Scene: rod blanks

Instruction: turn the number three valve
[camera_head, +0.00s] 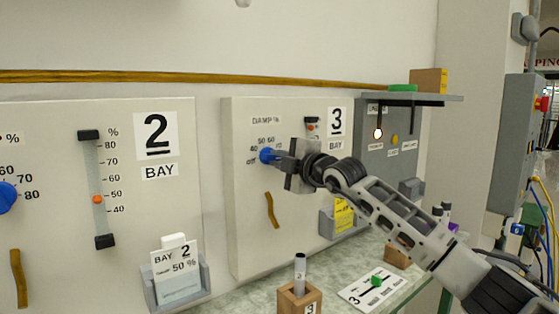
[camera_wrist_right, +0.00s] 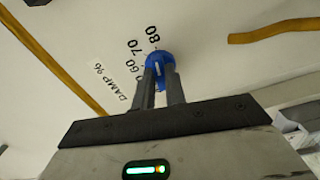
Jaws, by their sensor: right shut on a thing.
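The number three panel (camera_head: 245,200) stands upright at the middle of the head view, marked with a large 3 and BAY. Its blue valve knob (camera_head: 267,156) sits under the DAMP % label, with a number scale around it. My right gripper (camera_head: 282,159) is shut on this knob. In the right wrist view both fingers (camera_wrist_right: 160,88) are on the two sides of the blue knob (camera_wrist_right: 159,63), which has a white mark. Part of the dial and the panel's slider (camera_head: 312,124) is hidden by the gripper. My left gripper is not in view.
The number two panel (camera_head: 60,220) with its own blue knob (camera_head: 5,197) stands at the left. A wooden block with a rod (camera_head: 300,285) and a card (camera_head: 362,291) rest on the bench below. A grey box (camera_head: 405,150) with a lit lamp is behind my right arm.

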